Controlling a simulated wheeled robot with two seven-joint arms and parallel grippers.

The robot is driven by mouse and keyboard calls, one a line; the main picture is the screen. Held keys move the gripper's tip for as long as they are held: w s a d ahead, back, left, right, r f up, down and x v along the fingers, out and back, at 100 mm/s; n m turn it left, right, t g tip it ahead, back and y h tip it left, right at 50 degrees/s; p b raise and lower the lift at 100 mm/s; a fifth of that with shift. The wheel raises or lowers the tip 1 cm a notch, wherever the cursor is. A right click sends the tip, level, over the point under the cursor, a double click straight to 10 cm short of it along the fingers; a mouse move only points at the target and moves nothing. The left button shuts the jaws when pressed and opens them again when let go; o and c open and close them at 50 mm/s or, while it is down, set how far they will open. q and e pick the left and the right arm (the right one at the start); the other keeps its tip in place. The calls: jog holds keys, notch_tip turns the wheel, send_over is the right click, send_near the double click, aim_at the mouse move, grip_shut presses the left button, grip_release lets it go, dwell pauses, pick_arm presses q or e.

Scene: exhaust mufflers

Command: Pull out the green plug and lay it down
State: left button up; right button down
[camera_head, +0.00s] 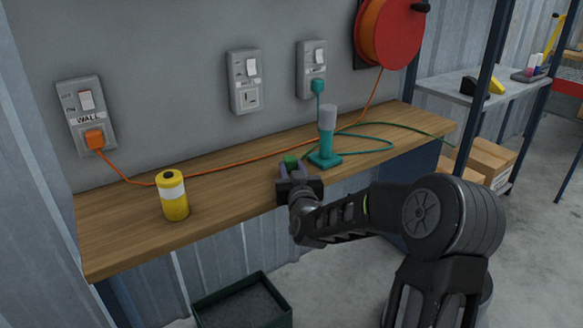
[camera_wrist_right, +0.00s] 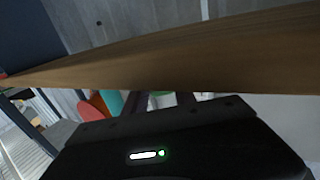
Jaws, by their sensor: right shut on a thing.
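My right gripper (camera_head: 292,172) is above the front part of the wooden bench, shut on a small green piece that appears to be the green plug (camera_head: 290,160). Its lower part is hidden between the fingers. I cannot tell whether it touches the bench. The middle wall socket (camera_head: 246,82) has nothing in it. A teal plug (camera_head: 317,85) sits in the right wall socket (camera_head: 311,62), its cord running down to the bench. The right wrist view shows mostly the bench edge (camera_wrist_right: 180,55) and the dark gripper body. My left gripper is not in view.
A teal stand with a grey top (camera_head: 325,158) is just right of the gripper. A yellow can (camera_head: 173,196) stands to the left. An orange plug (camera_head: 95,139) is in the left socket; its orange cord and a dark green cord (camera_head: 420,131) cross the bench (camera_head: 125,225).

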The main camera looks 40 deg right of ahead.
jog(key=c, duration=0.9)
grip_release()
jog(key=shift+c, duration=0.2)
jog(key=shift+s, duration=0.1)
jog(key=v, duration=0.7)
jog(key=shift+s+a+p, duration=0.25)
jog(key=shift+s+p, duration=0.05)
jog(key=shift+p, duration=0.05)
